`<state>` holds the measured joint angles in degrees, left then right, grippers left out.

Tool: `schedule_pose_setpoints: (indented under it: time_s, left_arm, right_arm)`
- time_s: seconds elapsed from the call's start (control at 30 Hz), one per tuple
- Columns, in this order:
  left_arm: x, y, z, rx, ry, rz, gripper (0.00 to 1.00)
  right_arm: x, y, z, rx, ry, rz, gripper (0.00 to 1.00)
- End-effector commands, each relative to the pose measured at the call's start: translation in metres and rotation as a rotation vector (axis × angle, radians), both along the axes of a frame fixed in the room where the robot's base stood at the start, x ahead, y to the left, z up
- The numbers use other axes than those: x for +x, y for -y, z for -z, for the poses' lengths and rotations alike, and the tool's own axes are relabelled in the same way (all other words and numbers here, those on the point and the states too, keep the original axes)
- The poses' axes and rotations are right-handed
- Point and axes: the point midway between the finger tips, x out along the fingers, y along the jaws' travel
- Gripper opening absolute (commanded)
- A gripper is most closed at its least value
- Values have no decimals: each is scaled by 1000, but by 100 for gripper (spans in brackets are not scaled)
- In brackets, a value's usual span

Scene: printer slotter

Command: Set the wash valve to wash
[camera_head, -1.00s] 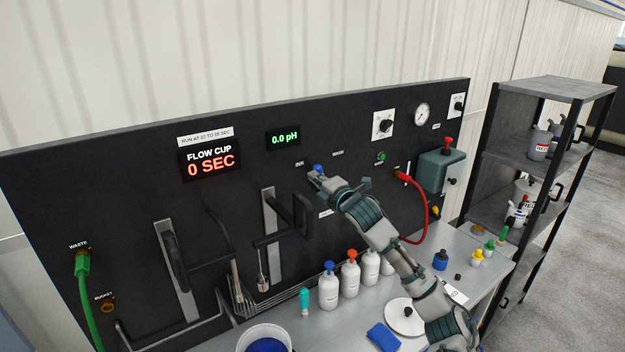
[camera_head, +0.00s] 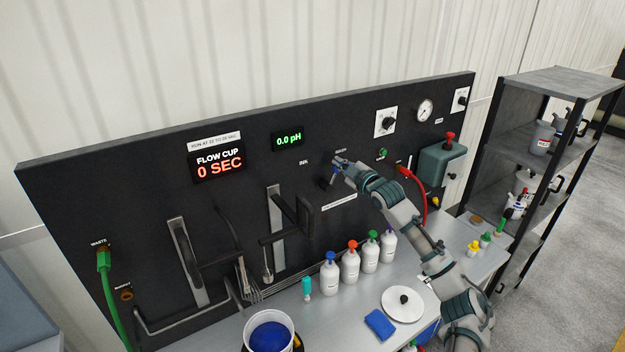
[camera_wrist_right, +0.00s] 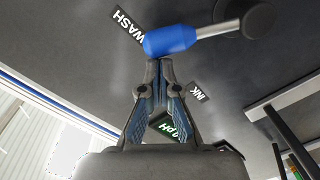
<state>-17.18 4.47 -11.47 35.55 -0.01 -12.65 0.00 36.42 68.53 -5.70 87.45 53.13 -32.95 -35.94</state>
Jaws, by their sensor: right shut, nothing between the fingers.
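The wash valve has a blue-tipped lever (camera_wrist_right: 172,40) on a dark round pivot (camera_wrist_right: 246,18) in the right wrist view. Its blue end overlaps the edge of the WASH label (camera_wrist_right: 126,22) there, while the INK label (camera_wrist_right: 198,92) lies apart, below right. That gripper is shut and empty beside the lever, close under the WASH label. In the right wrist view its fingertips (camera_wrist_right: 160,62) sit just below the blue end; whether they touch cannot be told. My left gripper is out of view.
The black panel (camera_head: 80,200) carries the flow cup display (camera_head: 218,165), pH display (camera_head: 288,139) and dark brackets. A red hose (camera_head: 420,195) hangs right of my arm. Several white bottles (camera_head: 350,263), a bucket (camera_head: 270,338) and a blue sponge (camera_head: 380,322) stand on the bench below.

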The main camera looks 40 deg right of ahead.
Motion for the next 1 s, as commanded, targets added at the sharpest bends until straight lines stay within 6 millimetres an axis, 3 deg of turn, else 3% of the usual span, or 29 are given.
schedule_pose_setpoints:
  time_s: [0.33,1.0]
  left_arm:
    - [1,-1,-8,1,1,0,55]
    - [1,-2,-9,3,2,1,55]
  right_arm:
    - [-1,14,5,126,11,1,0]
    - [-1,17,9,144,9,3,0]
